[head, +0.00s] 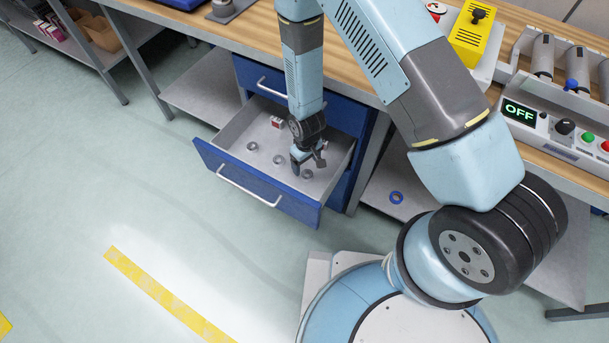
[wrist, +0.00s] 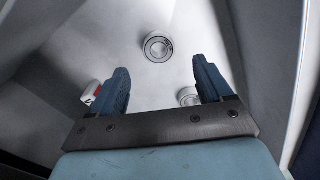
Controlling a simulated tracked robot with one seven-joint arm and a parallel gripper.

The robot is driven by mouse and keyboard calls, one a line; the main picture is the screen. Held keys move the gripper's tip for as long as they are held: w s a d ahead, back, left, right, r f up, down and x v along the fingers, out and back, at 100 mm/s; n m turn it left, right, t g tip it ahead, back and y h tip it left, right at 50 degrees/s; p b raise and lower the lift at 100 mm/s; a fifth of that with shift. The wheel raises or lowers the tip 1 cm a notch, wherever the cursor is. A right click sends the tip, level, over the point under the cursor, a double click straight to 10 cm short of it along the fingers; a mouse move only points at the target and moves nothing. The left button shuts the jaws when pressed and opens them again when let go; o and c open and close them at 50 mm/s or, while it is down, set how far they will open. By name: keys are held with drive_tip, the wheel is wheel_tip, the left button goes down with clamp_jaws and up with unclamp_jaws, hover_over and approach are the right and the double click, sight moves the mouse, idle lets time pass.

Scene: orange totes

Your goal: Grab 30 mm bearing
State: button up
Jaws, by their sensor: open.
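Several grey metal ring bearings lie on the floor of the open blue drawer (head: 247,191). In the head view one bearing (head: 251,146) is at the left, another (head: 279,159) nearer the middle, and a third (head: 307,173) beside my gripper (head: 308,163). My gripper points down into the drawer, open and empty. In the wrist view a bearing (wrist: 157,47) lies beyond the open fingertips (wrist: 162,76), and another (wrist: 188,97) is partly hidden by the right finger. I cannot tell which bearing is the 30 mm one.
A small red and white box (head: 277,122) lies in the drawer, also showing beside the left finger in the wrist view (wrist: 92,95). The drawer walls surround my gripper closely. A blue ring (head: 396,197) lies on the lower shelf to the right. The wooden bench (head: 215,35) is above.

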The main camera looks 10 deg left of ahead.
sight(306, 173)
drive_tip(key=shift+w+f, duration=0.1)
drive_tip(key=shift+f, duration=2.85)
drive_tip(key=c, duration=1.2)
drive_tip(key=shift+r, duration=0.1)
